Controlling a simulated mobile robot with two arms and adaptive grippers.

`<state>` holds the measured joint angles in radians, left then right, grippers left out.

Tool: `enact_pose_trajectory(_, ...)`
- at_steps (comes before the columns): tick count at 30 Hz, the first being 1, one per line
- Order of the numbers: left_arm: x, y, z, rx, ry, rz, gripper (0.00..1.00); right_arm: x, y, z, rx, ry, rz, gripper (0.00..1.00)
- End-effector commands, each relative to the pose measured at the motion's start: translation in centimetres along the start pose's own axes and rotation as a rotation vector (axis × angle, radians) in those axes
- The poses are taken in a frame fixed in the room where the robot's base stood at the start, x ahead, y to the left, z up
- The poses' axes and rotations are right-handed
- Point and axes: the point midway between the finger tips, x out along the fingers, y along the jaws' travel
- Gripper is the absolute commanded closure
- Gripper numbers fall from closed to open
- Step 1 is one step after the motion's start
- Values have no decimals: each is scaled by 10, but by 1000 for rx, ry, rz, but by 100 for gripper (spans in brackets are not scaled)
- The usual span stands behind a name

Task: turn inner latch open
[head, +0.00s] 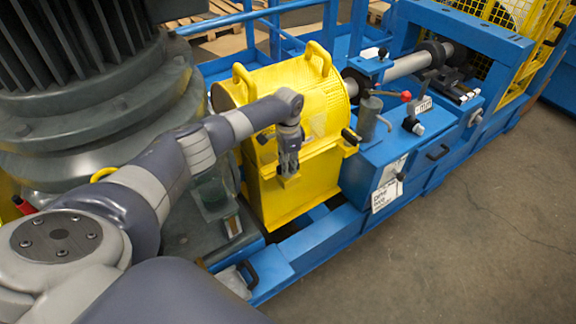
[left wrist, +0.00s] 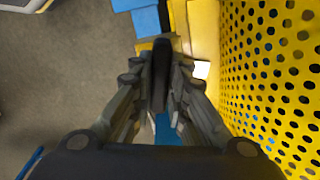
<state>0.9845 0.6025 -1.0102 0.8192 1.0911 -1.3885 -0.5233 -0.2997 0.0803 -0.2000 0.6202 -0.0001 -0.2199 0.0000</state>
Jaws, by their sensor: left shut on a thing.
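My left gripper (head: 288,168) is at the front face of the yellow chain guard (head: 316,185), fingers pointing down. In the left wrist view my left gripper (left wrist: 162,80) is shut on a black latch handle (left wrist: 161,68), which stands between the fingers. I take it for the inner latch; in the head view the gripper mostly hides it. Its exact angle is hard to tell. Another black latch (head: 351,136) shows at the guard's right front corner, apart from the gripper. My right gripper is not in view.
A perforated yellow panel (left wrist: 275,85) runs close along the right of the gripper in the left wrist view. A big grey motor (head: 90,100) stands at the left. A blue frame (head: 310,250) runs below the guard. Open concrete floor (head: 480,230) lies at the right.

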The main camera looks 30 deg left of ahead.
Motion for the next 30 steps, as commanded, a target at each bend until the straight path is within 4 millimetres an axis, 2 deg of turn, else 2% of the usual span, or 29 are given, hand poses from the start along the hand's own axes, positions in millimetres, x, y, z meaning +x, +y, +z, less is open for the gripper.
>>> enact_pose_trajectory(30, 0, 0, 0, 958, 0, -1, 100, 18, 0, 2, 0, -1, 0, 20)
